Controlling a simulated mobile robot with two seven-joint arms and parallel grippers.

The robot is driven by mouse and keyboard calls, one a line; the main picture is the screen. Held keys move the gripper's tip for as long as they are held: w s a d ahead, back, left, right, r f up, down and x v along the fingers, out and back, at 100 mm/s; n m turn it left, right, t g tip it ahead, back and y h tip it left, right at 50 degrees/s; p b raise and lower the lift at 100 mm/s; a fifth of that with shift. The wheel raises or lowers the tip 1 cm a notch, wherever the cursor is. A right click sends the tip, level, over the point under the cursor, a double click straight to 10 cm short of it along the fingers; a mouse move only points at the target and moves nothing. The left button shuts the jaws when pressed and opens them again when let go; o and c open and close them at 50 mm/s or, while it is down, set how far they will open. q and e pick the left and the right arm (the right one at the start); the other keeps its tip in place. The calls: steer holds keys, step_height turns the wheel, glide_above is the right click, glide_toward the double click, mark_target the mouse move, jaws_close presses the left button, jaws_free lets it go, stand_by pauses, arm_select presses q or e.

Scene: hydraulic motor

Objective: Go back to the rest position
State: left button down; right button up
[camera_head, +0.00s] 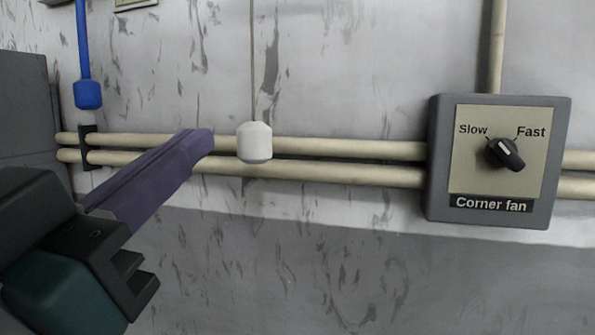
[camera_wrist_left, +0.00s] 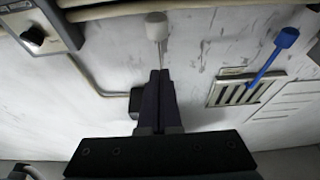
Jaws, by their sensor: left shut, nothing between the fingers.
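My left gripper (camera_head: 203,140) reaches in from the left in the head view, with its long purple fingers closed together and nothing between them. Its tips are left of a white pull handle (camera_head: 254,143) that hangs on a thin cord, with a visible gap in the picture. In the left wrist view the closed fingers (camera_wrist_left: 160,76) point toward the same white handle (camera_wrist_left: 156,26), which shows just beyond the tips. My right gripper is in neither view.
A blue handle (camera_head: 88,94) hangs at the upper left. A grey Corner fan box (camera_head: 436,160) with a black Slow/Fast knob (camera_head: 505,153) is on the right. Two cream pipes (camera_head: 330,147) run along the wall. A vent grille (camera_wrist_left: 240,94) shows in the wrist view. The lower wall is clear.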

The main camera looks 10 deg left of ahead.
arm_select(q)
step_height(320, 180, down, 13)
steer(key=s+d+m+g+h+p, duration=0.1)
steer(key=s+d+m+g+h, duration=0.1)
steer(key=g, duration=0.7)
steer(key=s+a+f+g+y+p, duration=0.1)
steer(key=s+a+f+g, duration=0.5)
steer(key=s, duration=0.8)
step_height(320, 180, down, 5)
steer(key=g+y, duration=0.1)
steer(key=g, duration=0.2)
steer(key=shift+r+y, duration=0.15)
steer(key=shift+y, duration=0.15)
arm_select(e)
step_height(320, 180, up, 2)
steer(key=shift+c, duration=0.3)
